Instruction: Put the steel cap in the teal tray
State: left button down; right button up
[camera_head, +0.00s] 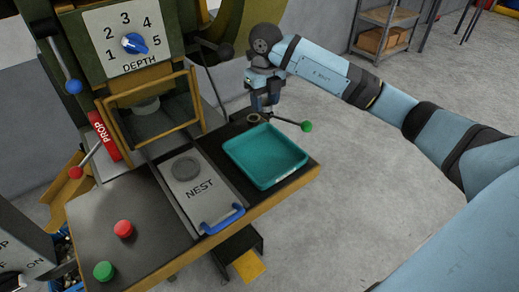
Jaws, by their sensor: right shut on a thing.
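The teal tray (267,178) lies on the right part of the dark machine table, and its floor looks empty. My right gripper (264,108) points down at the table's back right corner, just behind the tray and outside it. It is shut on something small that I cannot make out. A small round, ring-like thing (253,117) shows just below and left of the fingers. A grey round disc or recess (186,168) sits in the plate marked NEST (200,189); I cannot tell whether it is the steel cap. My left gripper is out of view.
A lever with a green knob (306,126) sticks out behind the tray, close to my right gripper. A blue handle (222,218) is at the nest plate's front. A yellow guard frame (150,105) stands behind. Red (123,229) and green (104,271) buttons are front left.

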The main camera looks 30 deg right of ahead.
jog(key=b, duration=0.2)
send_over(264, 156)
notch_tip(264, 156, down, 14)
jog(key=shift+s+f, duration=0.1)
notch_tip(264, 156, down, 4)
jog(key=shift+f, duration=0.35)
jog(key=shift+f+b, duration=0.15)
jog(key=shift+b, duration=0.2)
jog(key=o, duration=1)
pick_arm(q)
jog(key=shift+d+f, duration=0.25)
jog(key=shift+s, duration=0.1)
